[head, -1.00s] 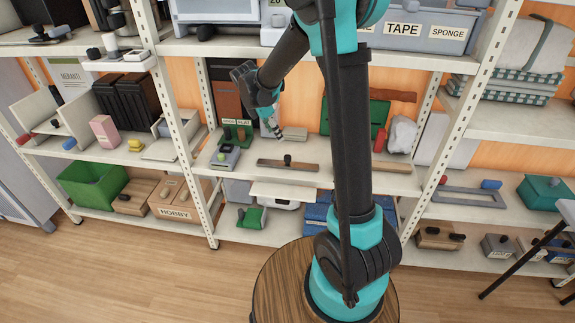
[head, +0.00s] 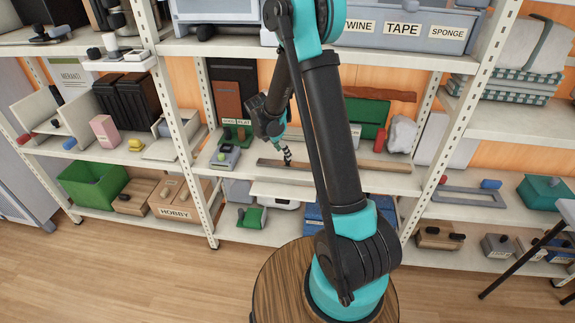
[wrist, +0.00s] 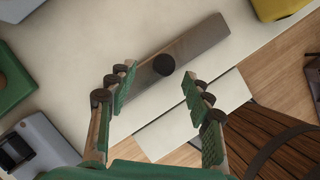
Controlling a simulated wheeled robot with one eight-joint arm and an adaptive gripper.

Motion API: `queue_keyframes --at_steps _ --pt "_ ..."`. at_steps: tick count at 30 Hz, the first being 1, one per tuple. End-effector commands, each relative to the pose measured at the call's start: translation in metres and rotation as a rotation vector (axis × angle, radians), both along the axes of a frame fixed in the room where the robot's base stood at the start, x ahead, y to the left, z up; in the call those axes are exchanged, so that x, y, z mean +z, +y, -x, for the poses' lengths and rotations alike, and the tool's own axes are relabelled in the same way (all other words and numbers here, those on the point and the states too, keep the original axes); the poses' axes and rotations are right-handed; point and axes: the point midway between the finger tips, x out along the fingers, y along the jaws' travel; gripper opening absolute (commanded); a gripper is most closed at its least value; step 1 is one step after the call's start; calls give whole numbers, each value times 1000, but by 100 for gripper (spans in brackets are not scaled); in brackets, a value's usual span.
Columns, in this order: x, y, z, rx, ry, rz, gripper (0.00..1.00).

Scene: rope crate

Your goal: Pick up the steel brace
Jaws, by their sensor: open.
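A long flat brown-grey bar with a round black knob at its middle, which looks to be the steel brace (wrist: 200,46), lies on the pale shelf board. In the head view the brace (head: 268,162) lies along the front of the middle shelf, partly hidden by my arm. My gripper (wrist: 160,77) is open in the wrist view, its fingers on either side of the brace's middle and knob. The height of the fingers above the brace is hard to tell. In the head view my gripper (head: 287,160) is over the brace near its knob.
A grey device (head: 224,158) stands left of the brace. Green items stand behind, and a white lump (head: 402,134) lies to the right. The upper shelf holds a grey bin (head: 445,32) labelled TAPE and SPONGE. White uprights bound this bay.

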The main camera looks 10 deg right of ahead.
Motion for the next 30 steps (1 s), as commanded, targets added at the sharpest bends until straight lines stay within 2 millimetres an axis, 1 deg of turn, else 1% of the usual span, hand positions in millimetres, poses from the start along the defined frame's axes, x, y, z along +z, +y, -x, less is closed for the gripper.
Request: queue_keyframes --at_steps 6,10,13,20,30 --pt "-27 -16 -3 -3 0 0 51" --pt "-40 -19 -5 -1 0 0 51" --pt "-44 -21 -6 -1 0 0 51" --pt "-44 -21 -6 -1 0 0 51" --pt "-44 -21 -6 -1 0 0 9"
